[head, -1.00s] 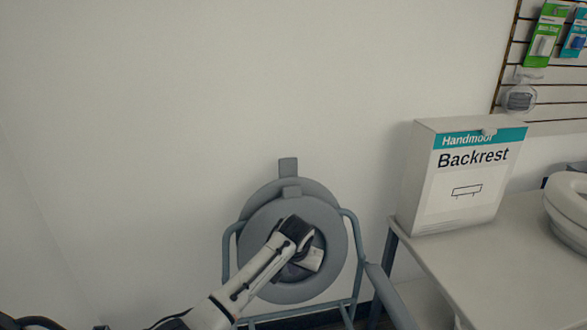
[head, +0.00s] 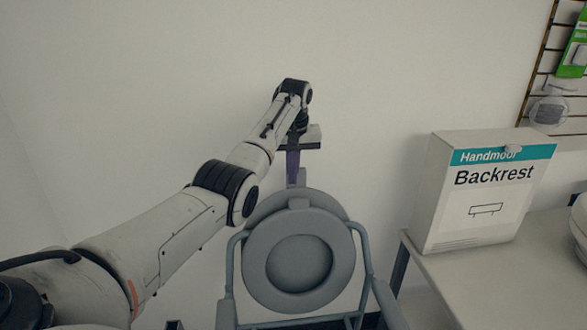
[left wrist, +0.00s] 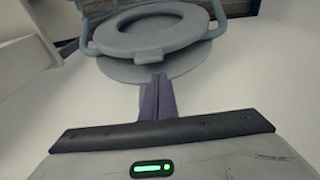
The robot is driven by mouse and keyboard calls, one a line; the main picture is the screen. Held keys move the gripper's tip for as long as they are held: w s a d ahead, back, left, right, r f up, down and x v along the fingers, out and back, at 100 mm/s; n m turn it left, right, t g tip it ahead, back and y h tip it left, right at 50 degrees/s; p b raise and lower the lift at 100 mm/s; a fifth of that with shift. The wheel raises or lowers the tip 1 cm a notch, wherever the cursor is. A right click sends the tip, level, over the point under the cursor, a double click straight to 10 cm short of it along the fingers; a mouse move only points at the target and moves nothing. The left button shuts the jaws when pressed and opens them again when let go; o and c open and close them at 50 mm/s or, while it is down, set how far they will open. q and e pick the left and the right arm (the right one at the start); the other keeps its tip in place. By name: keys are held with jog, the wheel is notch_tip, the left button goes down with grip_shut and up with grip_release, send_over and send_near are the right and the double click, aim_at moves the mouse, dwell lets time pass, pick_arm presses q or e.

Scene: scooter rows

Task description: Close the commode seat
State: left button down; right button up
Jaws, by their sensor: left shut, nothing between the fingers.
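The grey commode seat (head: 256,270) stands raised, as a round ring with a small tab at its top. A second round grey piece, the lid (head: 268,203), stands upright behind it, with its own tab at the top. Both show in the left wrist view, the seat (left wrist: 190,27) and the lid (left wrist: 120,70). My left gripper (head: 293,182) is at the top of the raised lid, purple fingers pointing down, shut and empty. In the left wrist view its fingertips (left wrist: 158,76) overlap the lid's edge; I cannot tell whether they touch. My right gripper is not in view.
The commode's blue-grey tube frame (head: 366,255) stands by the bare wall. A table (head: 480,265) on the right carries a Backrest box (head: 485,195) and a white ring-shaped item (head: 578,225). Slatted wall racking hangs at the upper right.

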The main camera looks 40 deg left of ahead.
aim_at(293, 190)
pick_arm(q)
jog(key=shift+x, duration=3)
jog(key=shift+d, duration=0.1)
